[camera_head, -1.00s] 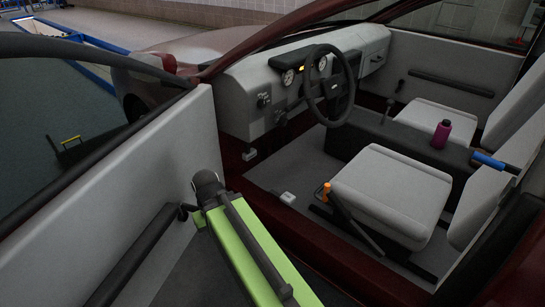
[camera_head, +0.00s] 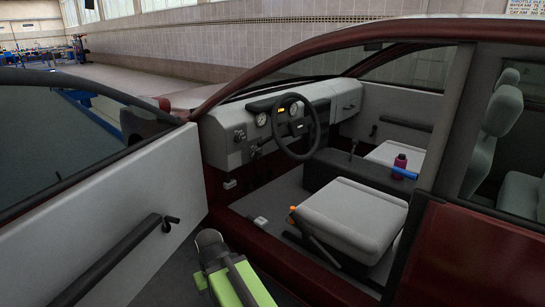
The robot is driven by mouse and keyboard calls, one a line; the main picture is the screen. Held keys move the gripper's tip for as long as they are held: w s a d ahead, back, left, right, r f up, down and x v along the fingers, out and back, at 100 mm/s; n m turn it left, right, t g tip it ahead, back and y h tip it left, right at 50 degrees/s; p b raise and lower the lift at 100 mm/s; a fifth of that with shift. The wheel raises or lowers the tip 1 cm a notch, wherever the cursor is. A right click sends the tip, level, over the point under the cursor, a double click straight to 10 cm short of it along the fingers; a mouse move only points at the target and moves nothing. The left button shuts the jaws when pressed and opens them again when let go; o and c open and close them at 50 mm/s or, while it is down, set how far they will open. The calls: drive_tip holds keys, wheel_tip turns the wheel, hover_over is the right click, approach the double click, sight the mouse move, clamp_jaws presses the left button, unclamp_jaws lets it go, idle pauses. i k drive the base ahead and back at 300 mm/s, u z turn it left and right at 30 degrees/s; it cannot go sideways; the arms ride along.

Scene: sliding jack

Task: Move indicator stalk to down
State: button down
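The steering wheel (camera_head: 297,123) stands inside the car, in front of the grey dashboard. A small dark stalk (camera_head: 254,151) shows left of the wheel, close to the dashboard; it is too small to tell its exact position. Parts of my arm, green with a grey rounded end, show at the bottom centre, outside the car in the door opening. No gripper fingers can be made out, and my arm is well apart from the wheel and the stalk.
The open door (camera_head: 150,200) stands at the left, with a dark armrest and handle. The light grey front seat (camera_head: 350,215) is behind the wheel. A purple bottle (camera_head: 400,165) stands beyond it.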

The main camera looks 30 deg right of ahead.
sight(267, 140)
drive_tip(key=z, duration=0.75)
drive_tip(key=i, duration=0.6)
drive_tip(key=u, duration=4.4)
drive_tip(key=i, duration=0.1)
drive_tip(key=z, duration=2.35)
